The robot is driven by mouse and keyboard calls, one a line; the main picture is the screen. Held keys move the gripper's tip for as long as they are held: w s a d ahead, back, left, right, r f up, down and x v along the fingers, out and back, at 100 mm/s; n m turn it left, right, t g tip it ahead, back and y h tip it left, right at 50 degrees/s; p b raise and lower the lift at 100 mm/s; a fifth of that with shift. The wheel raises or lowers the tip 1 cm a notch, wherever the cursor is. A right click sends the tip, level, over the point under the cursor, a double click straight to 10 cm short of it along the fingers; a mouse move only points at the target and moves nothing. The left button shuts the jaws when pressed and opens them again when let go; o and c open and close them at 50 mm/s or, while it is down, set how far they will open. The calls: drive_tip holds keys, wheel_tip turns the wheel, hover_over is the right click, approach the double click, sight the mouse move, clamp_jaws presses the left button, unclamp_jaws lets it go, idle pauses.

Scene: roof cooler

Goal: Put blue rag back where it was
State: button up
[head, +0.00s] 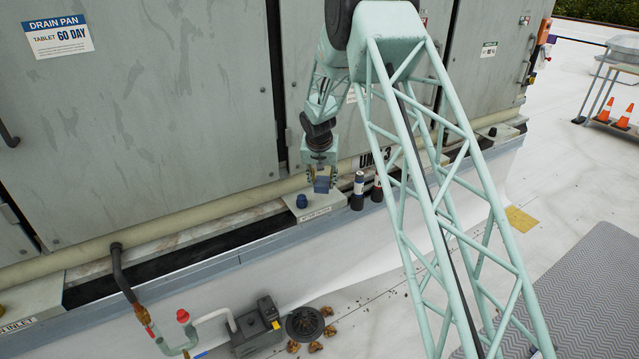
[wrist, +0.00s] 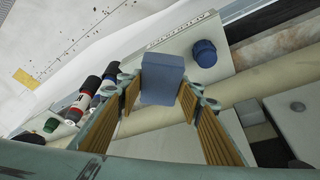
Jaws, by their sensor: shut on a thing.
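The blue rag (head: 322,184) looks like a folded block. My gripper (head: 323,175) is shut on it and points down over a pale labelled ledge plate at the foot of the grey unit. In the wrist view the rag (wrist: 162,78) sits between the wooden-looking finger pads of my gripper (wrist: 160,98). It appears above the ledge plate (wrist: 180,48); whether it touches the plate I cannot tell. The plate's label is too small to read surely.
A dark blue rounded object (head: 302,201) stands on the plate left of the rag; it also shows in the wrist view (wrist: 204,53). Dark canisters (head: 357,192) stand close right of the rag. A pale pipe (head: 215,211) runs along the unit behind.

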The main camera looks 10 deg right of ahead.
drive_tip(key=s+r+n, duration=0.1)
drive_tip(key=s+r, duration=0.1)
drive_tip(key=s, duration=1)
drive_tip(key=s+r+n+y, duration=0.1)
drive_tip(key=s+r+n, duration=0.1)
drive_tip(key=s, duration=1.1)
drive_tip(key=shift+d+r+n, duration=0.2)
drive_tip(key=shift+d+n, duration=0.1)
drive_tip(key=shift+d, duration=0.1)
drive_tip(key=shift+a, duration=0.1)
